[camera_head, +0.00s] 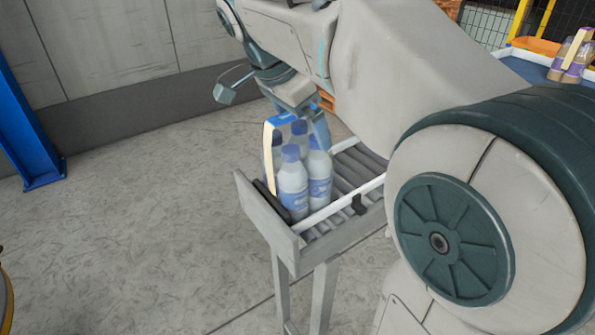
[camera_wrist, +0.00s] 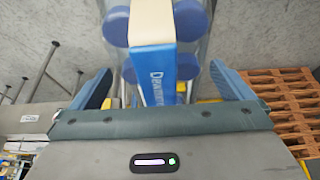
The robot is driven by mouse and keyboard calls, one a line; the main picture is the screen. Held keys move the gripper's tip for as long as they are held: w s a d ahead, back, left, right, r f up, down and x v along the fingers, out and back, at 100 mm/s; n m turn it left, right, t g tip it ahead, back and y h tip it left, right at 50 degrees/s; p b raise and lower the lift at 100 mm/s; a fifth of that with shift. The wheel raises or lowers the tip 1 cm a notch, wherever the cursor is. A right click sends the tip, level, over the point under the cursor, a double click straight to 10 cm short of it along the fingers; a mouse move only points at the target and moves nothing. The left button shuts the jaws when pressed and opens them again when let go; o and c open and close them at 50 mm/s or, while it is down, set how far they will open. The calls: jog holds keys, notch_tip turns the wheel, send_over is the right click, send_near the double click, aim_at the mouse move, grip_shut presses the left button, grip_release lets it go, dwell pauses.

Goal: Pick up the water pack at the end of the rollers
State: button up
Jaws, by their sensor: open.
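The water pack (camera_head: 293,188) stands upright at the near end of the roller conveyor (camera_head: 352,172). It is several clear bottles with blue caps and blue labels, joined by a cream and blue carry strip (camera_head: 268,145). In the wrist view the strip (camera_wrist: 152,55) runs up the middle between the fingers, with blue caps (camera_wrist: 190,20) on both sides. My gripper (camera_wrist: 163,88) is open, one blue finger on each side of the pack's top. In the head view my gripper (camera_head: 303,118) is just above the pack, its fingertips partly hidden by the bottles. I cannot tell whether they touch it.
A grey end plate (camera_head: 265,222) and white side rails (camera_head: 340,205) bound the rollers. A blue post (camera_head: 30,130) stands at the left. Another pack (camera_head: 570,60) sits on a blue surface at the upper right. Wooden pallets (camera_wrist: 285,95) show in the wrist view. The floor left of the conveyor is clear.

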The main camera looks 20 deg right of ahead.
jog(key=c, duration=1)
jog(key=shift+r, duration=0.15)
jog(key=shift+c, duration=0.5)
